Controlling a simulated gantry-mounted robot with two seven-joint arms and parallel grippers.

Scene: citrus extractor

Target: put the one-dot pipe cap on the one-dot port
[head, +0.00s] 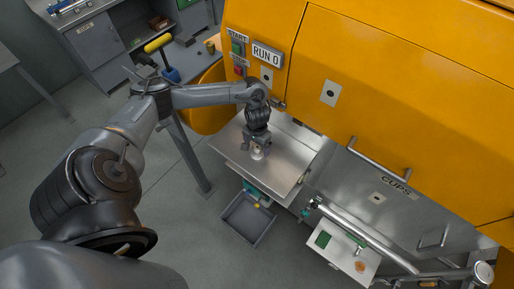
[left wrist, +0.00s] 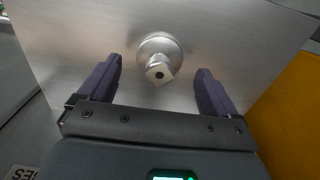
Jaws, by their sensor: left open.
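A round silver metal piece, which looks like the pipe cap (head: 257,155), sits on the steel shelf (head: 230,145) of the orange machine. In the left wrist view the cap (left wrist: 160,46) carries a pale square tag with one black dot (left wrist: 159,75). My left gripper (head: 257,144) is just above it, pointing down. Its two dark fingers are open, one on each side of the cap, with gaps left and right. I cannot make out the one-dot port for certain.
The orange machine (head: 400,70) rises behind the shelf, with pale dotted plates (head: 329,92) on its front. A grey bin (head: 247,220) stands below the shelf. A chrome pipe (head: 360,234) and a small tray (head: 335,258) are at lower right. Open floor lies to the left.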

